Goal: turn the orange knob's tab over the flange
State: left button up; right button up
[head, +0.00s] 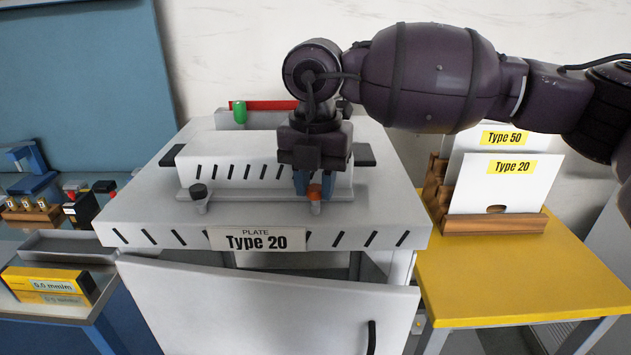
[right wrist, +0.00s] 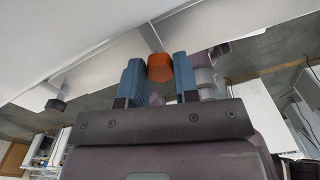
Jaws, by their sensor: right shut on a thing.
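The orange knob (head: 314,192) stands at the front right of the long white slotted block (head: 228,160) on top of the machine. My right gripper (head: 314,184) reaches down from above, its blue fingers shut on the knob, one on each side. In the right wrist view the orange knob (right wrist: 160,68) sits between the blue fingers of the gripper (right wrist: 159,70). A pale flange (head: 250,193) runs along the block's front foot. A narrow grey piece shows beyond the knob in the wrist view; I cannot tell whether the tab lies over the flange. My left gripper is out of view.
A black knob (head: 198,191) stands at the block's front left, and a green knob (head: 239,110) behind it. The "Type 20" plate label (head: 257,239) is on the machine's front edge. The front door (head: 270,305) hangs below. White plates (head: 500,185) stand in a wooden rack at right.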

aim_at(316, 187)
jog(key=shift+r, duration=0.1)
jog(key=o, duration=0.9)
jog(key=shift+r, duration=5.35)
